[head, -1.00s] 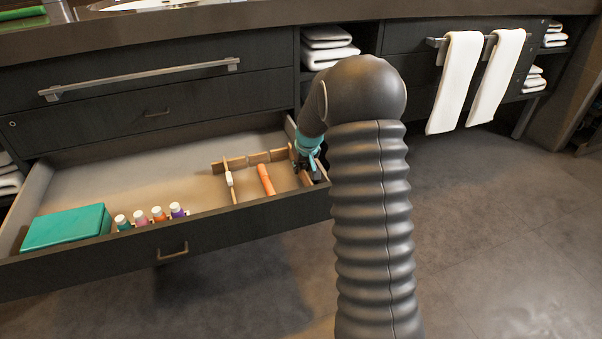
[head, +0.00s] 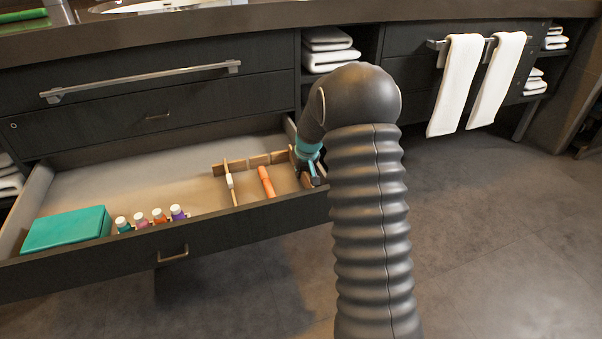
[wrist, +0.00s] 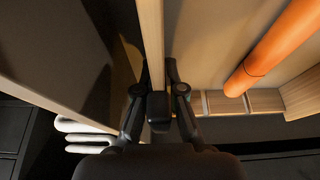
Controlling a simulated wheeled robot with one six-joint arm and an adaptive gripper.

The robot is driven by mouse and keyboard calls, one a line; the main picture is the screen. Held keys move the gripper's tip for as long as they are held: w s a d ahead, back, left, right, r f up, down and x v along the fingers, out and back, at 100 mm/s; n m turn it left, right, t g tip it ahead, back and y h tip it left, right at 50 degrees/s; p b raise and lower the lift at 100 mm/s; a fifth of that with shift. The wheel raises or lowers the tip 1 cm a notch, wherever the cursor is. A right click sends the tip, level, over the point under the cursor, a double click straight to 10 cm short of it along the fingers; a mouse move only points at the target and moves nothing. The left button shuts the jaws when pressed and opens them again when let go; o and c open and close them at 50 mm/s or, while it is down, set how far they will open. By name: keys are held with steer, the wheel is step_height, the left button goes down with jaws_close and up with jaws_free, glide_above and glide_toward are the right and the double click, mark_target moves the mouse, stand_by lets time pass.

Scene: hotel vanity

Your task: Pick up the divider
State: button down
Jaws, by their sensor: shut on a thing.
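The divider is a thin, light wooden strip (wrist: 152,40) running between my two fingers in the wrist view. My gripper (wrist: 160,92) is shut on it, with one finger on each side. In the head view my gripper (head: 313,178) is at the right end of the open drawer (head: 130,170), and it and the arm mostly hide the divider. I cannot tell whether the divider is clear of the drawer floor.
An orange cylinder (head: 266,181) lies left of my gripper, between wooden partitions. A white-headed brush (head: 229,181) lies further left. Several small bottles (head: 160,216) and a teal box (head: 67,231) are at the drawer's left. White towels (head: 455,85) hang at right.

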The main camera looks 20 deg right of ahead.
step_height(320, 180, up, 19)
steer(key=p, duration=0.2)
steer(key=shift+f, duration=0.15)
stand_by(0.3)
step_height(320, 180, up, 8)
steer(key=p, duration=0.6)
steer(key=shift+f, duration=0.15)
stand_by(2.0)
stand_by(0.3)
step_height(320, 180, up, 11)
steer(key=shift+r, duration=0.2)
stand_by(1.2)
steer(key=shift+f, duration=0.1)
